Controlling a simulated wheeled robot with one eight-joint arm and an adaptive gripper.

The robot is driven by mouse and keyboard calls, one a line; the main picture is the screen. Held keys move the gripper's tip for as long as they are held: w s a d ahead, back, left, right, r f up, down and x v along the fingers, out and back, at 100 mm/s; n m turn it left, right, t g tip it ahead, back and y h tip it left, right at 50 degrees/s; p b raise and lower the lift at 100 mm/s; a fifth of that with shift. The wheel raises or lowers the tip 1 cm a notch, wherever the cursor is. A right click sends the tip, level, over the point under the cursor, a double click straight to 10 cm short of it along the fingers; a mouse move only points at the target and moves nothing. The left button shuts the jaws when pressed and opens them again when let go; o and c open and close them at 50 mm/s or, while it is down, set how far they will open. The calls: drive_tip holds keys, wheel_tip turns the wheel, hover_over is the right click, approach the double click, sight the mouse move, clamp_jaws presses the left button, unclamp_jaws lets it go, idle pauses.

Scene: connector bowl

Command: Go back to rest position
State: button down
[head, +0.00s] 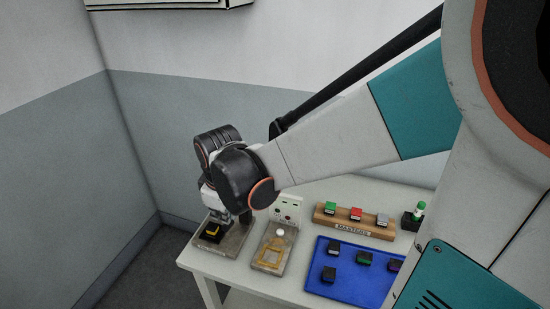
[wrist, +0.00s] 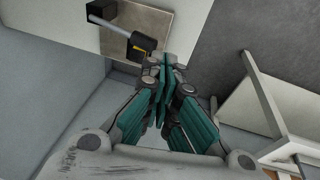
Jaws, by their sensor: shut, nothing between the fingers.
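My gripper (wrist: 166,75) is shut with nothing between its teal fingers in the wrist view. Its fingertips are close to a black piece with a yellow mark (wrist: 140,48), which sits on a grey-brown plate (wrist: 155,22). I cannot tell whether they touch it. In the head view my arm reaches left over the table, and the wrist is above the plate (head: 230,243) at the table's left end. The black and yellow piece (head: 211,232) shows just below the wrist. The fingers are largely hidden there.
A panel with a white knob (head: 272,250) stands right of the plate. A wooden rack (head: 352,226) holds green, red and grey pieces. A blue tray (head: 345,285) holds several dark pieces. A small green-and-white item (head: 415,217) is at right. Walls stand behind and left.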

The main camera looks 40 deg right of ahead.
drive_tip(key=shift+s, duration=0.15)
drive_tip(key=s+r+m+t+b, duration=0.4)
drive_tip(key=s+m, duration=0.3)
drive_tip(key=s, duration=0.4)
drive_tip(key=shift+s+d+r, duration=0.25)
drive_tip(key=shift+s+r, duration=0.15)
drive_tip(key=shift+r, duration=0.05)
